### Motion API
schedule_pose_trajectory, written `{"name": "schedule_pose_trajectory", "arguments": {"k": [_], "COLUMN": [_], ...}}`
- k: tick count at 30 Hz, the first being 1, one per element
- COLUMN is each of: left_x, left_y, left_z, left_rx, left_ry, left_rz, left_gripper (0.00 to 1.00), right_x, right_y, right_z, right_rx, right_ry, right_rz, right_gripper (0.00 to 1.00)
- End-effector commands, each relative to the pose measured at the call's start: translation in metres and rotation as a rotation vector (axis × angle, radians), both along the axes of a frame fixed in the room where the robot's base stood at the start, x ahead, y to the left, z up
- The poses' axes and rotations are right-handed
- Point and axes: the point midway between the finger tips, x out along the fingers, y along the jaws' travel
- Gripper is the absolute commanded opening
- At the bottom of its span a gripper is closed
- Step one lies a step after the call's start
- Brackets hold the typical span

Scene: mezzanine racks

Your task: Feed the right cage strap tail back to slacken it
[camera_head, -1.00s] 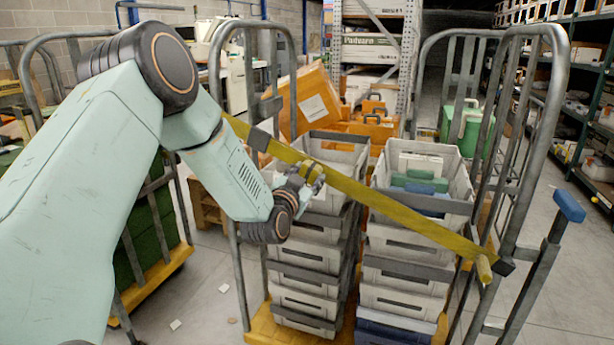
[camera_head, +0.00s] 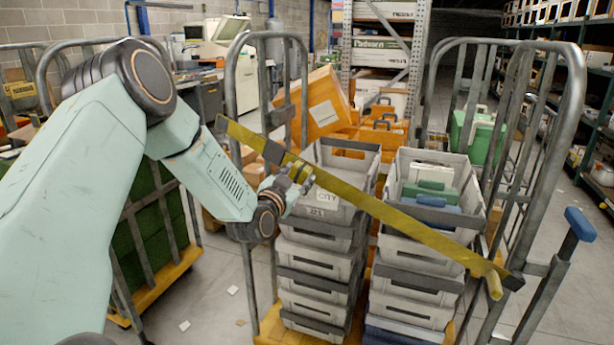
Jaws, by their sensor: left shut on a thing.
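A yellow strap (camera_head: 390,218) runs diagonally across the front of the roll cage, down from upper left to lower right. A dark buckle (camera_head: 274,152) sits on it near its left end. That end sticks out left past the cage's left post (camera_head: 236,185). At the right it meets a dark fitting (camera_head: 513,282) by the cage's right frame (camera_head: 562,130), where a short yellow piece (camera_head: 494,284) hangs. My left gripper (camera_head: 298,180) is shut on the strap just right of the buckle; its fingertips are small and partly hidden. My right gripper is not in view.
Stacked grey totes (camera_head: 318,262) fill the cage behind the strap, on a yellow base. A blue-tipped lever (camera_head: 580,224) stands out at the right. Orange cases (camera_head: 325,103) and a green case (camera_head: 476,128) lie behind. Another cage stands at left. Grey floor shows at lower left.

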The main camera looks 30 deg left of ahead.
Motion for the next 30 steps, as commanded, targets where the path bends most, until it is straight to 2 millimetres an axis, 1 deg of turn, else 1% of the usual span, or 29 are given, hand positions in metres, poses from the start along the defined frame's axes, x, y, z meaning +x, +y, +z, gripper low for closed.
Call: {"name": "schedule_pose_trajectory", "arguments": {"k": [1,3,13,14,22,30], "left_x": [-0.0005,-0.0012,-0.0009,-0.0009,-0.0013,-0.0022], "left_y": [0.0083,0.0111,0.0108,0.0109,0.0097,0.0091], "left_z": [0.0067,0.0067,0.0067,0.0066,0.0047,0.0023], "left_rx": [-0.003,-0.003,-0.001,-0.001,-0.002,-0.002], "left_ry": [-0.012,-0.012,-0.014,-0.013,-0.009,-0.003], "left_rz": [0.017,0.017,0.016,0.016,0.012,0.009], "left_gripper": [0.00,0.00,0.00,0.48,0.70,0.70], "right_x": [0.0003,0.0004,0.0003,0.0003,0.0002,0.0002], "right_y": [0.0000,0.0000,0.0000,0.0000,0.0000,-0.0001], "right_z": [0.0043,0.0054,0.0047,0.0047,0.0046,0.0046], "right_rx": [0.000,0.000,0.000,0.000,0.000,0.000], "right_ry": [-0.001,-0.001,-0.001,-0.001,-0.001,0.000], "right_rz": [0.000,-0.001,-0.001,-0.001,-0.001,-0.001], "right_gripper": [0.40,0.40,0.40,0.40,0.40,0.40]}}
